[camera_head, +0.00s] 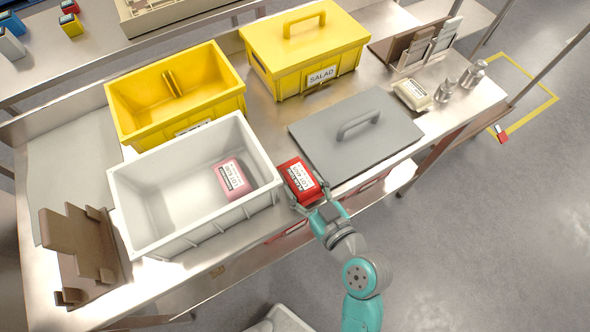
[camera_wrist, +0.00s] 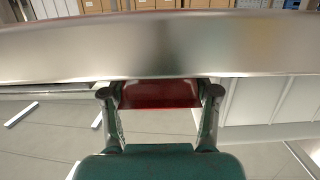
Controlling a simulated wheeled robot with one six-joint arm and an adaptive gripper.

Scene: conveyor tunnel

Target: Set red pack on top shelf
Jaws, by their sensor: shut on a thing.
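The red pack (camera_head: 301,179) has a white label on its upper face. It is at the front edge of the steel table, between the white bin and the grey lid. My gripper (camera_head: 315,207) is shut on its near side. In the wrist view the red pack (camera_wrist: 160,94) sits between the two fingers (camera_wrist: 160,108), partly covered by a wide steel edge (camera_wrist: 160,45). I cannot tell whether the pack touches the table. No surface is clearly marked as the top shelf.
The white bin (camera_head: 143,195) holds a pink labelled pack (camera_head: 232,180). A flat grey lid (camera_head: 388,151) lies to the right. An open yellow bin (camera_head: 128,118) and a lidded yellow SALAD box (camera_head: 285,72) stand behind. A brown rack (camera_head: 78,235) stands at left. Floor at right is mostly clear.

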